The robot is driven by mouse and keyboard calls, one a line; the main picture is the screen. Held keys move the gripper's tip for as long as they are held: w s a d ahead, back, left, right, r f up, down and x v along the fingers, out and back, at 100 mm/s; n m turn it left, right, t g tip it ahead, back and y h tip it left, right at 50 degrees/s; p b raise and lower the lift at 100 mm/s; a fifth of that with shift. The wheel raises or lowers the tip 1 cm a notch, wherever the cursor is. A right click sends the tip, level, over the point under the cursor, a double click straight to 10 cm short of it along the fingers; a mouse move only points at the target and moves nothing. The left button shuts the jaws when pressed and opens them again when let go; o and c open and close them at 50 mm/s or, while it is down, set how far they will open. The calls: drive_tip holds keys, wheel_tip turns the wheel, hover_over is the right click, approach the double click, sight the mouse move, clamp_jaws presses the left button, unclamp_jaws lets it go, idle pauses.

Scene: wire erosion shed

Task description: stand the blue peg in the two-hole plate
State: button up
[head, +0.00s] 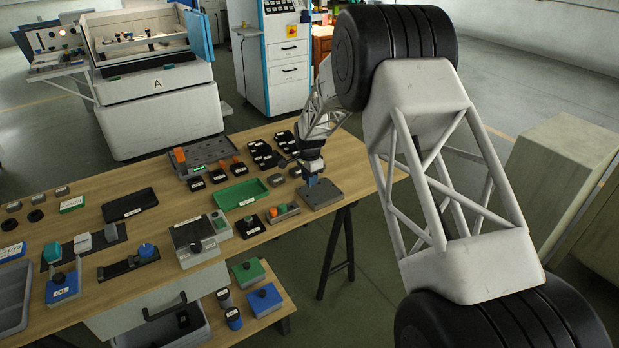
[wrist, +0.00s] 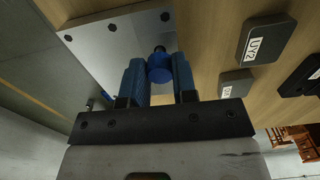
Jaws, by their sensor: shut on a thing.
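The two-hole plate (head: 325,196) is a grey metal block at the right end of the wooden table. In the wrist view the plate (wrist: 100,42) is pale, with dark screws near its edges. My gripper (head: 311,181) is low over the plate, pointing down. In the wrist view its blue ribbed fingers (wrist: 158,78) are shut on the blue peg (wrist: 160,70). A dark round part shows just beyond the peg; I cannot tell whether it is the peg's end or a hole. Whether the peg is above or in a hole is not clear.
A green tray (head: 240,194), a small fixture with an orange and a green part (head: 282,213) and several black labelled blocks (head: 262,154) stand left of the plate. The table's right edge is close to the plate. In the wrist view a block marked UY2 (wrist: 266,40) lies beside it.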

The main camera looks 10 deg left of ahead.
drive_tip(key=shift+f, duration=0.8)
idle(0.7)
drive_tip(key=o, duration=1)
drive_tip(key=shift+r, duration=0.15)
drive_tip(key=shift+r, duration=3.35)
